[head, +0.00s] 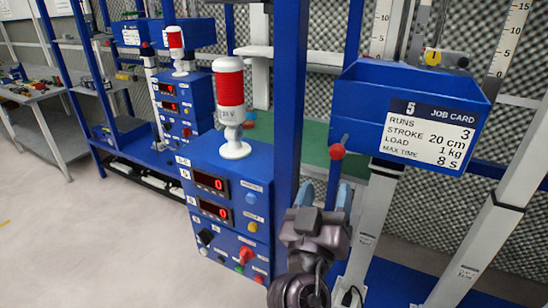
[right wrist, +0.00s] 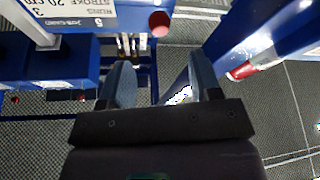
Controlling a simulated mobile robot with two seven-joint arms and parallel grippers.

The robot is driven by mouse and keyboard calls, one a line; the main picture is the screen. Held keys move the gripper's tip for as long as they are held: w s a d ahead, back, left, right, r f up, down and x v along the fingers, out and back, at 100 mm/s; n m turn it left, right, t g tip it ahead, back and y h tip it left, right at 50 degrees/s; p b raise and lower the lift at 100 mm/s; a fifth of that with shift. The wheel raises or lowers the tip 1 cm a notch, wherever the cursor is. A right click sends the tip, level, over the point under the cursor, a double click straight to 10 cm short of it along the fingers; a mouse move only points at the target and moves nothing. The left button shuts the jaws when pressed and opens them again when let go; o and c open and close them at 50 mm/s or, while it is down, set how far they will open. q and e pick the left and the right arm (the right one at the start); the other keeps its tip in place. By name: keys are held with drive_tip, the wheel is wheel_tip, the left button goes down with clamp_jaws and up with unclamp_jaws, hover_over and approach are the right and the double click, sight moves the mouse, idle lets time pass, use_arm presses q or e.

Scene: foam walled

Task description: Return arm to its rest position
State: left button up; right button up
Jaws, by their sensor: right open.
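My right gripper (head: 324,194) is in the lower middle of the head view, in front of the blue rig. In the right wrist view its two grey-blue fingers (right wrist: 162,85) stand wide apart with nothing between them. A red ball knob (head: 337,151) shows just above the fingers in the head view, below the blue job card box (head: 400,85). In the right wrist view a red knob (right wrist: 159,23) shows beyond the fingers, apart from them. My left gripper is in neither view.
A blue post (head: 289,90) rises close to my right gripper. A blue control box (head: 225,205) with two red displays and a red beacon lamp (head: 230,90) stands left of it. Pale uprights (head: 375,215) are at right. Open floor (head: 90,235) lies at left.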

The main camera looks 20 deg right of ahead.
wheel_tip(320, 180, down, 21)
drive_tip(key=n+g+y, duration=0.1)
drive_tip(key=n+y, duration=0.5)
drive_tip(key=y, duration=0.4)
drive_tip(key=s+d+f+g+y, duration=0.2)
drive_tip(key=s+f, duration=0.4)
drive_tip(key=f, duration=0.2)
drive_tip(key=s+d+f+g+y, duration=0.2)
drive_tip(key=s+f, duration=0.3)
drive_tip(key=f, duration=0.3)
drive_tip(key=shift+s+f+y, duration=0.3)
drive_tip(key=shift+s, duration=0.1)
